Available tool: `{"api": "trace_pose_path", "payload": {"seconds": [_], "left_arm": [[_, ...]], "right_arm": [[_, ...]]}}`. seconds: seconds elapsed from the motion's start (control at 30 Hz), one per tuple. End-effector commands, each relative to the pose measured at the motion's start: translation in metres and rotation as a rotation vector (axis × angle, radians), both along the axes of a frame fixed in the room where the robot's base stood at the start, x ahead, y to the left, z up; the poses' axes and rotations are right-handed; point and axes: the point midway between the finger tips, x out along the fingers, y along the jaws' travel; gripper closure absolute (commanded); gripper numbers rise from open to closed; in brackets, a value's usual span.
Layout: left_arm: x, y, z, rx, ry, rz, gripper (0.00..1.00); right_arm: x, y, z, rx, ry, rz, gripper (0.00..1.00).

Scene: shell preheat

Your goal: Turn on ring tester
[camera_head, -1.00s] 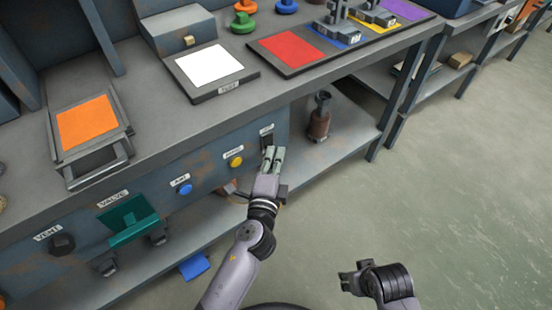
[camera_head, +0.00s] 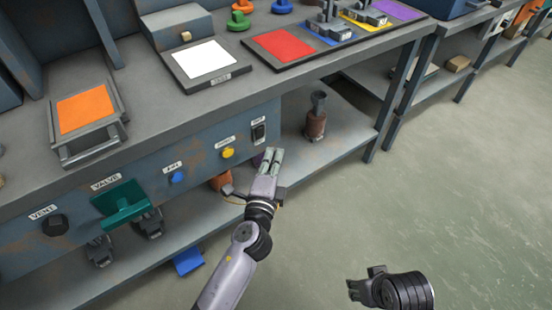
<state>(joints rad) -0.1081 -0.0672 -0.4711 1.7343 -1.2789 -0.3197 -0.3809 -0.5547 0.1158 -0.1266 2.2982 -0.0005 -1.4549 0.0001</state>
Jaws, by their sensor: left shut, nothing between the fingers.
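A black rocker switch (camera_head: 259,132) sits at the right end of the bench's front panel, under a small label too blurred to read. Further left on the panel are a yellow button (camera_head: 228,153) and a blue button (camera_head: 177,177). A white pad on a dark plate (camera_head: 207,65), its front label hard to read, stands on the bench above. My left gripper (camera_head: 274,157) is shut and empty, just below and right of the switch, apart from it in the picture. My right gripper (camera_head: 354,290) hangs over the floor at lower right; its finger opening is unclear.
An orange tray (camera_head: 90,120), a red pad (camera_head: 287,47) and colored fixtures are on the bench. A rusty cylinder (camera_head: 316,124) stands on the lower shelf. Right floor is clear.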

Motion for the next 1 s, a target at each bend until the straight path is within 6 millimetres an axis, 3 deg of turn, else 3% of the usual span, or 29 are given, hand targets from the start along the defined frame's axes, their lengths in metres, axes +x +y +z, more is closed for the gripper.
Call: {"api": "trace_pose_path", "payload": {"seconds": [0.13, 0.4, 0.63, 1.0], "left_arm": [[-0.013, 0.004, -0.004, 0.0, 0.002, 0.0, 1.0], [-0.05, 0.009, -0.007, -0.003, 0.002, -0.001, 1.0], [-0.085, 0.015, -0.011, -0.001, 0.002, -0.002, 1.0], [-0.098, 0.017, -0.009, -0.001, -0.001, -0.001, 1.0]], "right_arm": [[-0.001, -0.001, 0.003, -0.001, -0.004, 0.001, 0.6], [-0.007, -0.001, 0.033, 0.004, -0.026, 0.0, 0.6], [-0.01, -0.002, 0.034, 0.002, -0.03, -0.001, 0.6], [-0.01, -0.002, 0.031, 0.002, -0.03, -0.001, 0.6]]}}
